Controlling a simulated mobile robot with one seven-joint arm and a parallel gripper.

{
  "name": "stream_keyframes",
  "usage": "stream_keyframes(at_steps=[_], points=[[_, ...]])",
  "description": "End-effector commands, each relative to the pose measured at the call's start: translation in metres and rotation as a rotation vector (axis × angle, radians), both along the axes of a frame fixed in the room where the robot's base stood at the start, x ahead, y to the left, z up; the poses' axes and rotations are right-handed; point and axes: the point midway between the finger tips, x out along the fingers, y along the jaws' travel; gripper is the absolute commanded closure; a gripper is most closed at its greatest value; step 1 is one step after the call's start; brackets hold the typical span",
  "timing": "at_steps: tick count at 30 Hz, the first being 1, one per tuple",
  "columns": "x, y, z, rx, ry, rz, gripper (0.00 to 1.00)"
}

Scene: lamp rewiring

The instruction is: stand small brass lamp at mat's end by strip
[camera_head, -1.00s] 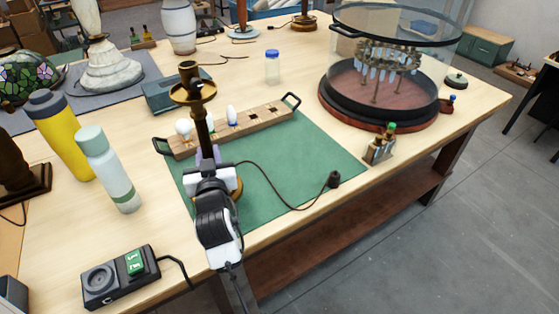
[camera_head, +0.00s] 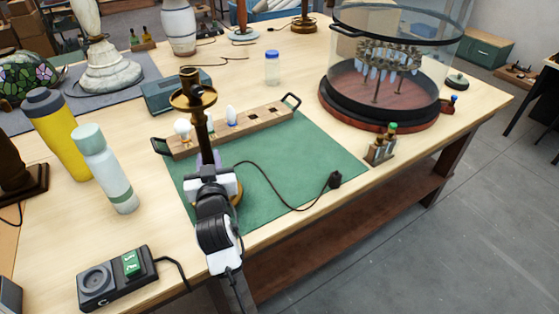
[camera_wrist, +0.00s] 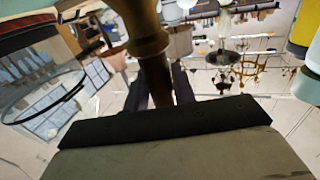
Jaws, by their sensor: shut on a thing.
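The small brass lamp (camera_head: 200,118), with a bare stem and a cup at its top, stands about upright over the left part of the green mat (camera_head: 290,168). Its round base (camera_head: 237,192) shows partly behind my gripper; whether it touches the mat is hidden. My gripper (camera_head: 208,172) is shut on the lamp's stem. The stem also shows close up in the wrist view (camera_wrist: 150,45). The lamp's black cord runs right over the mat to a plug (camera_head: 335,179). A wooden strip (camera_head: 262,118) with black handles holds several white bulbs along the mat's far edge.
A white-green bottle (camera_head: 107,170) and a yellow bottle (camera_head: 60,135) stand left of the mat. A black socket box (camera_head: 118,278) lies at the front left. A glass-covered display (camera_head: 380,85) and a small holder of vials (camera_head: 381,149) stand right. The mat's right half is mostly clear.

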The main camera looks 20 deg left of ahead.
Motion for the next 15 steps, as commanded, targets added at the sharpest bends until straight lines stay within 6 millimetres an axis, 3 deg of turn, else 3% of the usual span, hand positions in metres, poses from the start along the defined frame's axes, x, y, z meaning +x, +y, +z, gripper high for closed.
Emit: stream_keyframes(at_steps=[15], points=[[-0.0004,-0.0004,-0.0082,0.005,-0.007,0.000,1.00]])
